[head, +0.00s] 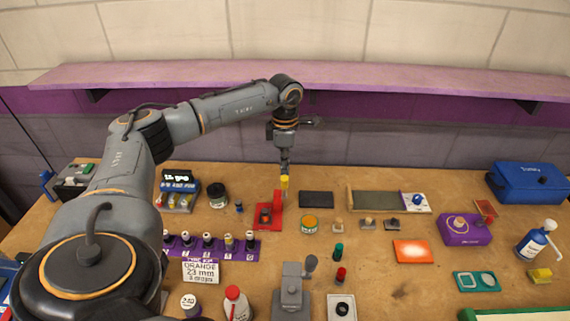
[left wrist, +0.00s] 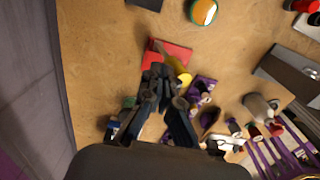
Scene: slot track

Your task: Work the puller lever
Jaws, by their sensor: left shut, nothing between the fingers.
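The puller appears to be the red-based device (head: 263,222) in the middle of the bench. It has a red upright and a lever with a yellow handle (head: 284,182) that stands up. In the left wrist view the red base (left wrist: 172,55) and the yellow handle (left wrist: 181,71) show just beyond my fingertips. My left gripper (head: 285,169) points down from above, right at the yellow handle. Its fingers (left wrist: 158,72) are shut with nothing between them, beside the handle; I cannot tell whether they touch it. My right gripper is in neither view.
A purple rack (head: 258,250) of bottles is left of the puller. A grey press (head: 291,290) stands nearer. A purple shelf (head: 330,78) runs along the wall behind.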

